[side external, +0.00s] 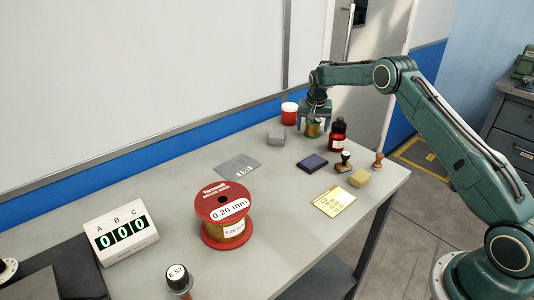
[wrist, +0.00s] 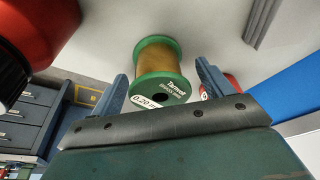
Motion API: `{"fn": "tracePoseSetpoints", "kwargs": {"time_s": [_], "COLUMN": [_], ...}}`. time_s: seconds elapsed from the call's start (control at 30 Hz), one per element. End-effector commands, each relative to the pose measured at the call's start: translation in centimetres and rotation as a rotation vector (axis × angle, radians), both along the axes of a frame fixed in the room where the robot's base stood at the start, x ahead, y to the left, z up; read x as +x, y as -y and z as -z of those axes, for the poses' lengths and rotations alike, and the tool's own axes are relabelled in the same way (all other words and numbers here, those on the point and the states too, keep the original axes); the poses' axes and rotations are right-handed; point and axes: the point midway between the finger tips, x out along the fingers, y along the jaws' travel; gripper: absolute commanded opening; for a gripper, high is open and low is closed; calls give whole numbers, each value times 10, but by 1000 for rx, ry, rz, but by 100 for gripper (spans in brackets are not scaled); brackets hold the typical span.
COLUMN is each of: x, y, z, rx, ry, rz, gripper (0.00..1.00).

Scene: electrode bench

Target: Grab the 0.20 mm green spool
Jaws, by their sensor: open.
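The green spool (wrist: 158,62) wound with copper-coloured wire shows in the wrist view, its label partly reading 0.20. It lies between the two blue fingers of my gripper (wrist: 162,85), which are open with room on both sides. In the side view the green spool (side external: 312,130) stands on the bench under my gripper (side external: 314,112); the fingers partly hide it. I cannot tell whether the fingers touch it.
A red and white jar (side external: 289,113) and a grey block (side external: 276,138) are to the left. A large red 0.20 mm spool (side external: 226,222), an ink pad (side external: 312,163) and stamps (side external: 344,162) are nearer the camera.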

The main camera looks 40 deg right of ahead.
Motion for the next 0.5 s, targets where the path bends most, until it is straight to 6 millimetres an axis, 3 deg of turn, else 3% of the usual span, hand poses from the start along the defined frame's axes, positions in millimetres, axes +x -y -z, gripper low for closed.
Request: {"fn": "tracePoseSetpoints", "kwargs": {"time_s": [0.1,0.43,0.5], "x": [0,0,1], "y": [0,0,0], "z": [0,0,-2], "rx": [0,0,-1], "ry": [0,0,4], "rz": [0,0,-1], "gripper": [79,14,13]}}
